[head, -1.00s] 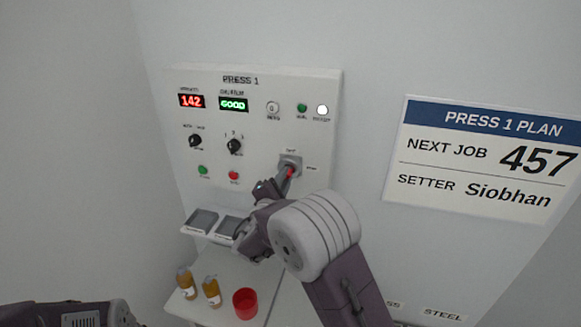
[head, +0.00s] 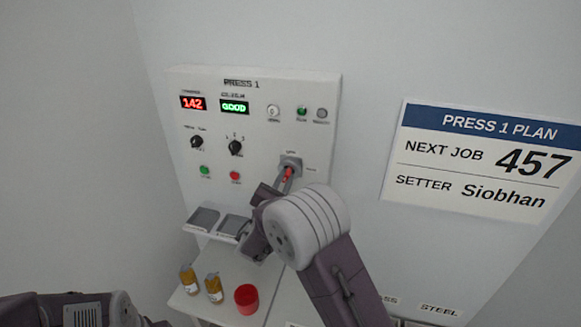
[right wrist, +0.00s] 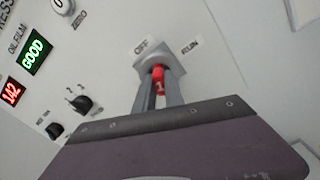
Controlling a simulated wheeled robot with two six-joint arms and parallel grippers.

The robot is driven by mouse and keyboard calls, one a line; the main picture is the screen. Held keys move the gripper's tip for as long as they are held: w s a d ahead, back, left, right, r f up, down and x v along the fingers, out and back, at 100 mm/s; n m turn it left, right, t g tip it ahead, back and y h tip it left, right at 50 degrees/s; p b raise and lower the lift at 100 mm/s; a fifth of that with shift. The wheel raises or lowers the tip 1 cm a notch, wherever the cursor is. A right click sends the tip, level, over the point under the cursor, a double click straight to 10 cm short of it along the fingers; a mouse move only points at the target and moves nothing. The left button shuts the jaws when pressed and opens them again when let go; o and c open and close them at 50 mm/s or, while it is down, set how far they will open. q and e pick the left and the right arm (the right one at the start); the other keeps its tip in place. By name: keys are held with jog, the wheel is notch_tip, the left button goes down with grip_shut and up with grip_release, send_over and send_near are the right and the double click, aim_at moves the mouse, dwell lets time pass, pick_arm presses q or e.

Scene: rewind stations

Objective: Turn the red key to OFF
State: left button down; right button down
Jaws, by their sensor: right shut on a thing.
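The red key (head: 287,174) sits in a grey lock on the white PRESS 1 panel (head: 260,100). My right gripper (head: 287,179) is shut on it, one finger on each side. In the right wrist view the red key (right wrist: 158,77) shows between the two grey fingers (right wrist: 158,92). The OFF label (right wrist: 142,46) is above the lock and the RUN label (right wrist: 190,47) is to its right. The fingers hide part of the key, so I cannot tell exactly which label it points to. My left arm shows at the lower left; its gripper is out of view.
The panel has displays reading 142 and GOOD (head: 234,106), black knobs (head: 235,148) and small buttons. Two grey trays (head: 204,218) jut out below. Two amber bottles (head: 213,288) and a red cup (head: 246,299) stand on the shelf. A plan sign (head: 484,160) hangs at right.

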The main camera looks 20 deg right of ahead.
jog(key=shift+f, duration=0.1)
jog(key=shift+n+p, duration=0.45)
jog(key=shift+n, duration=0.35)
jog(key=n+p, duration=0.2)
jog(key=n, duration=0.2)
jog(key=c, duration=1.3)
grip_release()
jog(key=shift+d, duration=0.1)
jog(key=shift+c, duration=0.2)
